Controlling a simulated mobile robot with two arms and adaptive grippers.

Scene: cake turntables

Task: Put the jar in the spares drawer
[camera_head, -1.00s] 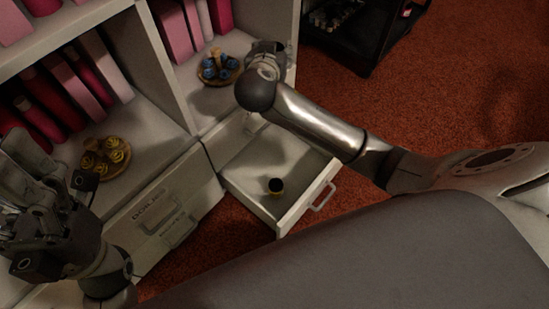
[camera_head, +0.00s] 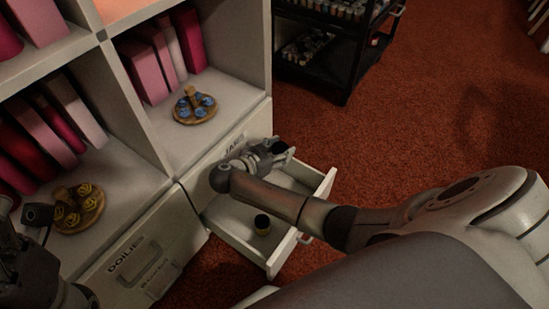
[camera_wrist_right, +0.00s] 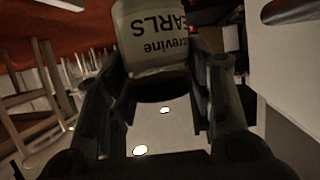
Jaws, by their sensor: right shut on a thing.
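My right gripper (camera_head: 277,152) is shut on a jar (camera_head: 281,147), held above the back part of an open white drawer (camera_head: 238,238). In the right wrist view the jar (camera_wrist_right: 155,38) has a pale label ending in "EARLS", upside down in the picture, and sits between the two fingers (camera_wrist_right: 160,90). The drawer front's handle is partly hidden by my right arm. My left gripper (camera_head: 30,255) is at the lower left edge, cut off, its fingers not clear.
A white shelf unit (camera_head: 110,17) holds pink and red boxes. Wooden stands with blue pieces (camera_head: 194,107) and yellow pieces (camera_head: 78,208) sit on its shelves. A shut drawer labelled "DOILIE..." (camera_head: 140,262) is left of the open one. A black cart (camera_head: 330,62) stands behind on red carpet.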

